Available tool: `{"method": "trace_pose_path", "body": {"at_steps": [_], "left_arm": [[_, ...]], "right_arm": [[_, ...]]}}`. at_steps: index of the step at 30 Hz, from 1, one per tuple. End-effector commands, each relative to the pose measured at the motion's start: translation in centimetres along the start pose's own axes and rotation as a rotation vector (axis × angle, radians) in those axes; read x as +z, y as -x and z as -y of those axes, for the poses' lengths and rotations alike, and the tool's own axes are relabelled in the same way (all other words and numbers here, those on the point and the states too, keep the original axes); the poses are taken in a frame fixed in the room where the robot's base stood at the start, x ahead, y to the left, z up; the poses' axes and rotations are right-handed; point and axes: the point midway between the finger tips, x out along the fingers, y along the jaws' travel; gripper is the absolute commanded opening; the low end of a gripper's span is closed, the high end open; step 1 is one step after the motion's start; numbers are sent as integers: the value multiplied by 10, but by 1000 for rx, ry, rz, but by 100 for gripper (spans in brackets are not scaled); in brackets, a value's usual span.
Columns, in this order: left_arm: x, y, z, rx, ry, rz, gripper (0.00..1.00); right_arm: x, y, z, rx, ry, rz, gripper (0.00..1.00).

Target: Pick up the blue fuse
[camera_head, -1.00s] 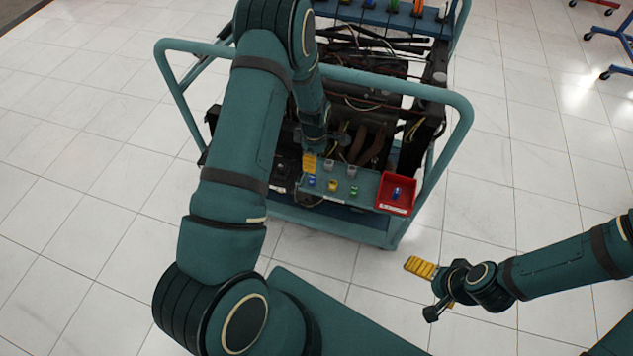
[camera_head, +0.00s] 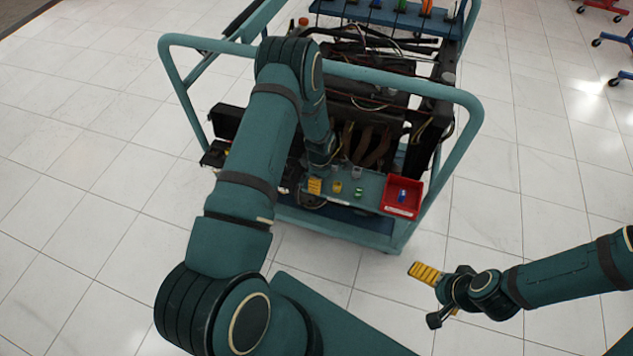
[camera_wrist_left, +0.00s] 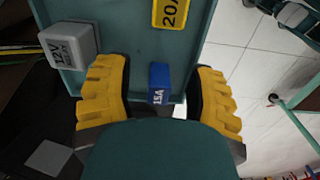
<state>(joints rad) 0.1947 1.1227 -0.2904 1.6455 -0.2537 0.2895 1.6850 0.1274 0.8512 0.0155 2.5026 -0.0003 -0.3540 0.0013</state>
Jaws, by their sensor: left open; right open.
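The blue fuse (camera_wrist_left: 159,82), marked 15A, stands on the teal tray near its edge in the left wrist view. My left gripper (camera_wrist_left: 158,98) is open, with one yellow finger on each side of the fuse; I cannot tell whether either touches it. In the head view, my left gripper (camera_head: 315,186) is over the tray's left end and hides this fuse. Another blue piece (camera_head: 403,196) lies in the red bin (camera_head: 416,211). My right gripper (camera_head: 430,280) is open and empty over the floor at the right.
The tray (camera_head: 375,188) also holds a yellow fuse (camera_head: 337,187), a green fuse (camera_head: 358,192) and a grey 12V relay (camera_wrist_left: 70,45). The engine and the cart's teal rail (camera_head: 462,150) stand close around my left arm.

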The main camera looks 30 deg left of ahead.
Motion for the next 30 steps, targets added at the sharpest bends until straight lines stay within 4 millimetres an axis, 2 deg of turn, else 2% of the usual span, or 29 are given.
{"method": "trace_pose_path", "body": {"at_steps": [5, 9, 10, 23, 26, 30], "left_arm": [[0, 1, 0, 1, 0, 0, 54], [0, 1, 0, 0, 0, 0, 5], [0, 1, 0, 0, 0, 0, 0], [0, 6, 0, 1, 0, 0, 0], [0, 19, -1, 1, 0, -1, 0], [0, 48, -1, 4, 0, 0, 0]], "right_arm": [[0, 1, 0, 0, 0, 0, 100], [0, 1, 0, 0, 0, 0, 100], [0, 1, 0, 0, 0, 0, 100], [0, 2, 1, 0, 0, 0, 100], [0, 5, 2, 0, 0, 2, 100], [1, 11, 4, 0, -1, 4, 100]]}}
